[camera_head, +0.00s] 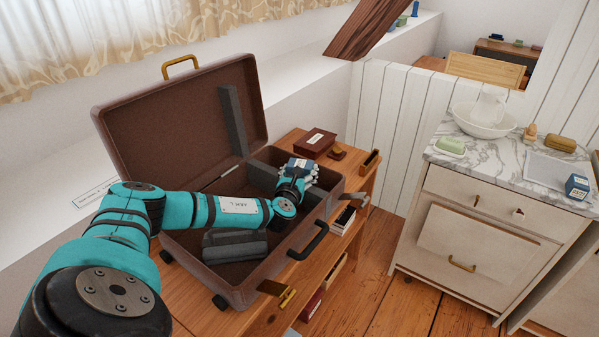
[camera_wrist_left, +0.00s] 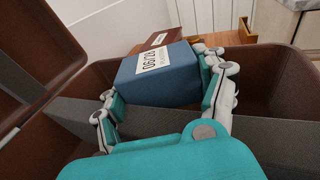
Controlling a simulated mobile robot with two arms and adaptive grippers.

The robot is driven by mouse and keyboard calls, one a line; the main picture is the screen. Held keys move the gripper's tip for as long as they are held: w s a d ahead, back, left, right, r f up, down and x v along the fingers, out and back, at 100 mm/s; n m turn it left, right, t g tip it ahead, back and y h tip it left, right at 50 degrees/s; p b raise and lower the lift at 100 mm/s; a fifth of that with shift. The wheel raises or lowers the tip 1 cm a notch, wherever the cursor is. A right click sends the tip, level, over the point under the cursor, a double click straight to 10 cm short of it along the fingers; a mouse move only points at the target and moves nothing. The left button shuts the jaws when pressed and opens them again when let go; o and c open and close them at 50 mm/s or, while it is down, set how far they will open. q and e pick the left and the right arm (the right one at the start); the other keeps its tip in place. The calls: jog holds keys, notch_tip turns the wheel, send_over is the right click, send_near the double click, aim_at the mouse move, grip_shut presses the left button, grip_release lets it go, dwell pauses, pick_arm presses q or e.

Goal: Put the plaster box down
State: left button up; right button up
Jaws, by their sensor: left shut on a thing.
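The plaster box is a small blue box (camera_head: 299,164) with a white label. It also shows in the left wrist view (camera_wrist_left: 158,82), where the label has dark print. My left gripper (camera_head: 297,172) is shut on it, one finger on each side. The gripper holds the box over the open brown suitcase (camera_head: 222,284), near its far right part. In the wrist view a grey divider (camera_wrist_left: 270,135) runs across the suitcase below the gripper. Whether the box touches anything below is hidden. My right gripper is not in view.
The suitcase stands on a wooden bench (camera_head: 183,300), its lid (camera_head: 180,125) up. Dark grey folded cloth (camera_head: 235,246) lies inside. A dark red box (camera_head: 315,143) stands behind. At right, a marble-topped washstand (camera_head: 500,160) holds a bowl (camera_head: 484,120) and another blue box (camera_head: 577,187).

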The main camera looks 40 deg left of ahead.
pick_arm(q)
jog(key=shift+f, duration=0.55)
jog(key=o, duration=1.3)
jog(key=shift+o, duration=0.2)
jog(key=shift+r, duration=0.15)
jog(key=shift+r, duration=0.45)
jog(key=shift+s+d+r, duration=0.1)
jog(key=shift+s, duration=0.15)
jog(key=v, duration=1.1)
jog(key=shift+s+d, duration=0.15)
